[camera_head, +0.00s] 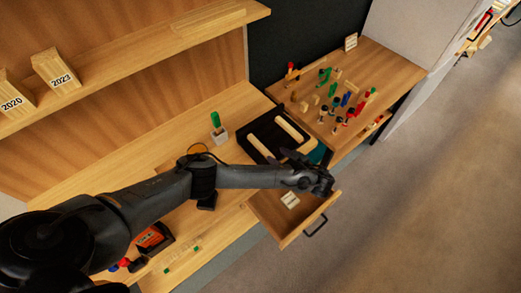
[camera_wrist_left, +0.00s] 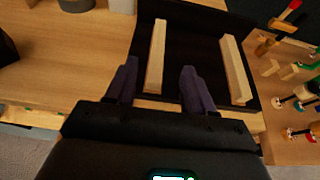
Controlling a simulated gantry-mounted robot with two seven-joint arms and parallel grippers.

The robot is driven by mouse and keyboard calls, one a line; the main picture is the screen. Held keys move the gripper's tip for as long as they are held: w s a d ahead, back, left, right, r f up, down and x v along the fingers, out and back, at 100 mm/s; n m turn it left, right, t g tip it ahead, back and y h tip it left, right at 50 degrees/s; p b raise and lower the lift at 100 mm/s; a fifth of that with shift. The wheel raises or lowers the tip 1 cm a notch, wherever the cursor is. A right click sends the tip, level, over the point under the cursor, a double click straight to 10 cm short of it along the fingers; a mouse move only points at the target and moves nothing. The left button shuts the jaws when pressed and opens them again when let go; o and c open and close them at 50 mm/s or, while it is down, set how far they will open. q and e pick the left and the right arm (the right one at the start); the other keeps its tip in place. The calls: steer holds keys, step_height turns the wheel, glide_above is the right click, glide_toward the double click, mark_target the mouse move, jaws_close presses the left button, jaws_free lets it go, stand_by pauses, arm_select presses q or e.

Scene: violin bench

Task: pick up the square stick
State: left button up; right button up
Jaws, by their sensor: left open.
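Two pale wooden sticks lie in a black tray (camera_head: 249,145). One stick (camera_head: 265,147) is on the left and the other (camera_head: 289,128) on the right. I cannot tell for sure which is the square stick. In the left wrist view, the left stick (camera_wrist_left: 157,55) runs lengthwise with its near end in the gap between my fingers, and the right stick (camera_wrist_left: 236,70) is outside the right finger. My left gripper (camera_wrist_left: 157,85) is open and empty; it also shows in the head view (camera_head: 326,184), at the tray's near right side. My right gripper is not in view.
An open drawer (camera_head: 287,236) with a white label is below my gripper. A green-handled tool in a block (camera_head: 218,130) stands to the left. Free bench top lies at left.

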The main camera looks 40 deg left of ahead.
mark_target(262, 147)
arm_select(q)
steer(key=shift+a+f+b, duration=0.75)
steer(key=shift+a+b, duration=0.15)
steer(key=shift+a, duration=0.15)
steer(key=shift+w+a+f+b, duration=0.1)
steer(key=shift+w+a+b, duration=0.05)
steer(key=shift+a+b, duration=0.55)
steer(key=shift+a+f, duration=0.3)
steer(key=shift+a, duration=0.1)
steer(key=x, duration=0.4)
steer(key=shift+a+f+b, duration=0.1)
steer(key=shift+b, duration=0.2)
jaws_close()
